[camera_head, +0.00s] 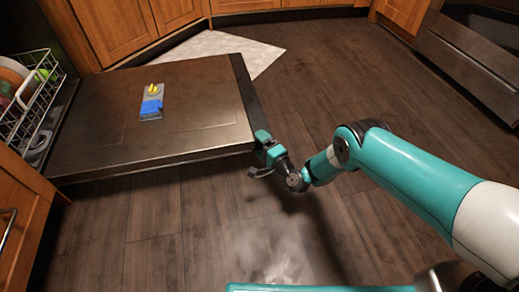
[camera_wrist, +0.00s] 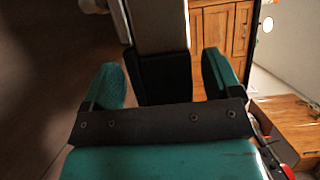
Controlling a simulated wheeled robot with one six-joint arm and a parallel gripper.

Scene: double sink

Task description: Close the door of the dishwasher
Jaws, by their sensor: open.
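The dishwasher door (camera_head: 200,117) is folded down, lying about flat above the floor in the head view. Its free edge, a dark strip, faces right. My gripper (camera_head: 263,152) is at the near end of that strip, by the door's front right corner. In the wrist view my gripper's two teal fingers (camera_wrist: 165,84) are apart, with the dark edge of the door (camera_wrist: 160,25) between them. Gaps show beside the edge there; I cannot tell whether either finger touches it.
A white rack (camera_head: 38,105) with dishes stands in the dishwasher at left. A grey dispenser with blue and yellow parts (camera_head: 151,108) sits on the door's inner face. A pale mat (camera_head: 262,60) lies behind. Wooden cabinets (camera_head: 110,28) line the back. Open floor (camera_head: 150,225) lies in front.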

